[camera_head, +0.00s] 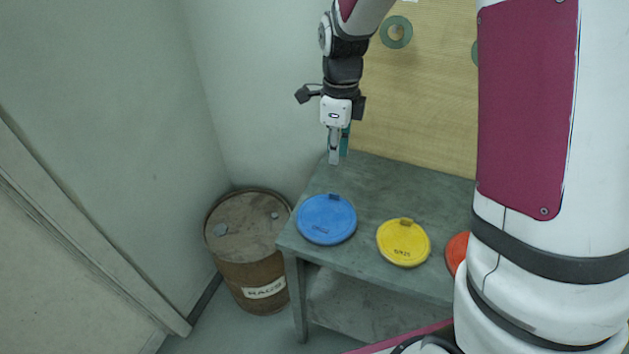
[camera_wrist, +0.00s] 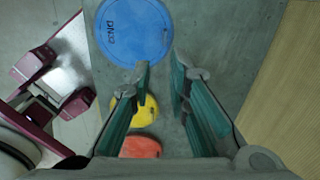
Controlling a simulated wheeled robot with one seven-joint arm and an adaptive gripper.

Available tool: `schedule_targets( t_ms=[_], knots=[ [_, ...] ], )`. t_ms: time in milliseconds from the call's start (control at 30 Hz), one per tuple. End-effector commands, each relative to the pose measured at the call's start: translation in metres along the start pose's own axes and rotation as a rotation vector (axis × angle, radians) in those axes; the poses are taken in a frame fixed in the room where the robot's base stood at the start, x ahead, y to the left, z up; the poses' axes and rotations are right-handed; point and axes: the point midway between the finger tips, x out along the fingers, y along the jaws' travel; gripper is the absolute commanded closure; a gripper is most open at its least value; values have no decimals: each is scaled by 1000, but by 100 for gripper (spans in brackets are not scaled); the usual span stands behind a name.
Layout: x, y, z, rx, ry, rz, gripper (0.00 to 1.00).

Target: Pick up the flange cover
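Three round flange covers lie flat on the grey table, a blue one (camera_head: 325,223), a yellow one (camera_head: 403,244) and an orange-red one (camera_head: 457,252) partly hidden behind my own body. Each of the blue and yellow ones has a small tab at its edge. My gripper (camera_head: 335,156) hangs pointing down over the table's back left part, behind the blue cover. In the wrist view my gripper (camera_wrist: 160,72) is open and empty, its green-sided fingers apart. The blue cover (camera_wrist: 134,30) lies ahead of the fingertips; the yellow (camera_wrist: 148,112) and orange-red (camera_wrist: 140,147) covers show between the fingers.
A rusty drum (camera_head: 247,230) stands left of the table (camera_head: 385,185). A woven tan panel (camera_head: 430,110) with green rings (camera_head: 396,32) rises behind the table. A lower shelf (camera_head: 350,305) runs beneath. The tabletop behind the covers is bare.

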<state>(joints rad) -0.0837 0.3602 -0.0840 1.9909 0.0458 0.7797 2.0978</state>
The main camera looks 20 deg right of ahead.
Motion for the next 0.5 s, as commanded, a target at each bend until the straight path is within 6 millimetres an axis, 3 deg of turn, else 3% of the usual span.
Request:
schedule_targets(
  t_ms=[167, 500],
  knots=[
    [17, -3, 2, 72, 10, 11, 83],
    [80, -4, 2, 72, 11, 11, 83]
  ],
)
